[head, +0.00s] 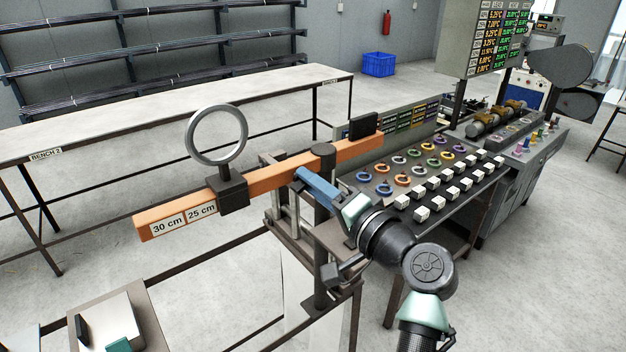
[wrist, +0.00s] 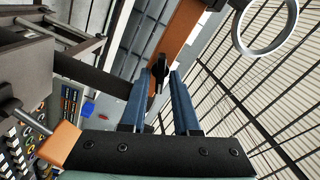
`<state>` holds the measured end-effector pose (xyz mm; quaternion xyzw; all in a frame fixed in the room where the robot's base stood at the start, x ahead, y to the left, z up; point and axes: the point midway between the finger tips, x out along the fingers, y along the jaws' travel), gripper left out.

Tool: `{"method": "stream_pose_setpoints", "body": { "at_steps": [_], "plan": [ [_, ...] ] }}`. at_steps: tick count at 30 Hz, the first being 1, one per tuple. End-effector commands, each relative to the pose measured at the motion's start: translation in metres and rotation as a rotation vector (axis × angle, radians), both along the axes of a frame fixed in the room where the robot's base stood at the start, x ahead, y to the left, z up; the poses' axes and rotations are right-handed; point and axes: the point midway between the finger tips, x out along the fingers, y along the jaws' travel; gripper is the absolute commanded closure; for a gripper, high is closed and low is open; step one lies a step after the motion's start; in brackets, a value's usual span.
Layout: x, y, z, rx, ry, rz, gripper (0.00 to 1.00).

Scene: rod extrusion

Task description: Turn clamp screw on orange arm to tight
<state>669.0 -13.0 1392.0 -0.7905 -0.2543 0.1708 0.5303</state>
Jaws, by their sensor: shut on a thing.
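The orange arm (head: 275,178) is a long bar on a dark post (head: 322,195), with "30 cm" and "25 cm" labels at its left end. My gripper (head: 299,174) reaches the near side of the bar beside the post. In the wrist view, the orange arm (wrist: 183,28) passes beyond the blue fingers (wrist: 163,76). A small black piece, apparently the clamp screw (wrist: 160,66), shows between the fingertips. My gripper is shut on it. In the head view the fingers hide the screw, and I cannot tell how tight it is.
A metal ring (head: 217,137) stands on a dark holder (head: 231,190) on the bar. A black block (head: 363,125) sits near the bar's right end. A console (head: 430,175) with coloured rings and white cubes stands to the right. Bench 2 (head: 170,110) is behind.

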Motion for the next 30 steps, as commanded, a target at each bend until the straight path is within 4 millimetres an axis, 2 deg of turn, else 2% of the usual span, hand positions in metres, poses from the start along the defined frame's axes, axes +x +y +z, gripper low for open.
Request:
{"method": "stream_pose_setpoints", "body": {
  "at_steps": [6,15,30],
  "plan": [
    [0.0001,-0.0005,0.0003,0.146,0.106,0.000,1.00],
    [0.0003,-0.0006,-0.0010,0.278,0.200,-0.001,1.00],
    [0.0002,-0.0009,-0.0026,0.331,0.238,-0.001,1.00]
  ]
}}
